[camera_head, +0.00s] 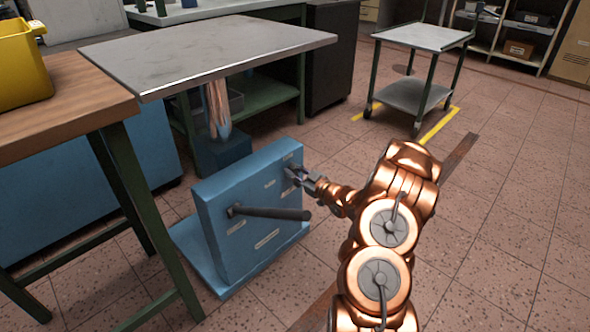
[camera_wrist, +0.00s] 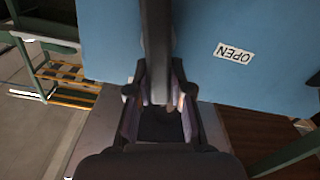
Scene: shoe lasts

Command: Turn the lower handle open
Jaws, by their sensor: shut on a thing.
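A blue panel box (camera_head: 213,230) stands on the floor with white labels on its face. A long dark lever handle (camera_head: 270,213) sticks out from its left part, clear of my gripper. My gripper (camera_head: 296,176) is at the panel's upper right, where its fingers hide most of what they hold. In the wrist view, my gripper (camera_wrist: 160,108) is shut around a dark handle bar (camera_wrist: 156,45) that runs up the picture.
A metal-topped table (camera_head: 205,50) stands behind the panel. A wooden bench (camera_head: 70,100) with a yellow bin (camera_head: 22,65) is at the left. A wheeled cart (camera_head: 420,38) stands at the back right. The tiled floor on the right is mostly clear.

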